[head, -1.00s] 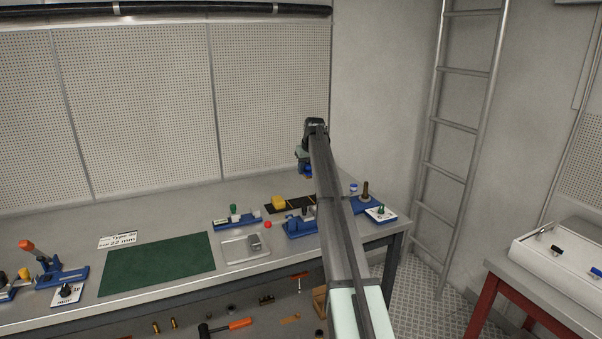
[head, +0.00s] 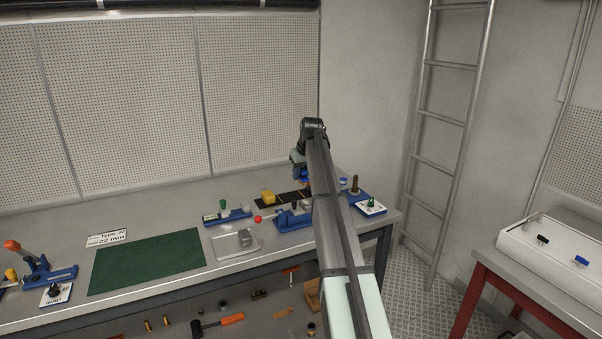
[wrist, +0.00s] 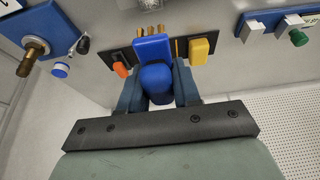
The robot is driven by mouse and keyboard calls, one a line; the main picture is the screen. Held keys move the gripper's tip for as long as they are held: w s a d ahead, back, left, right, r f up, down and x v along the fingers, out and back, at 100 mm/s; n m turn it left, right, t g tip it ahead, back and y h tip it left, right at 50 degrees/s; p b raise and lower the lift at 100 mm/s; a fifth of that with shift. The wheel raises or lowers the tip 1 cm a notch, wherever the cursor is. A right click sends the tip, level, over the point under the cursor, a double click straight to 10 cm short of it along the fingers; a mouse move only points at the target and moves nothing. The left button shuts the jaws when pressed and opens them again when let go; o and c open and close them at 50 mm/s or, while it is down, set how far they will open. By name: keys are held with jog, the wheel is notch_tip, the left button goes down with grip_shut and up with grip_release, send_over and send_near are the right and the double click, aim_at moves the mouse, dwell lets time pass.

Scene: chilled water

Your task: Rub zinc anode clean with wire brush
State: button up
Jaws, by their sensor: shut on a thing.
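My gripper (wrist: 157,92) is shut on a blue handle (wrist: 155,78), seen from behind between the two dark fingers. It looks like the wire brush's handle; brass-coloured tips (wrist: 149,30) show beyond it, and I cannot tell whether they are its bristles. In the head view my gripper (head: 301,172) is above the bench's back right part, partly hidden by my arm. A small grey block (head: 245,237) lies in a shallow metal tray (head: 222,248), clear of the gripper. It may be the zinc anode, but I cannot tell for sure.
A black strip (wrist: 189,47) carries a yellow block (wrist: 200,50) and an orange piece (wrist: 121,69). A blue fixture with a brass post (wrist: 34,48) stands beside it. Blue holders (head: 290,220) stand near the tray. The green mat (head: 148,262) is bare.

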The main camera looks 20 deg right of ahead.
aim_at(307, 203)
jog(key=shift+f, duration=0.1)
jog(key=shift+f, duration=2.75)
jog(key=shift+f, duration=0.6)
jog(key=shift+s, duration=0.15)
jog(key=shift+s+r, duration=0.1)
jog(key=shift+s, duration=1.35)
jog(key=shift+s, duration=1.6)
jog(key=shift+w, duration=0.1)
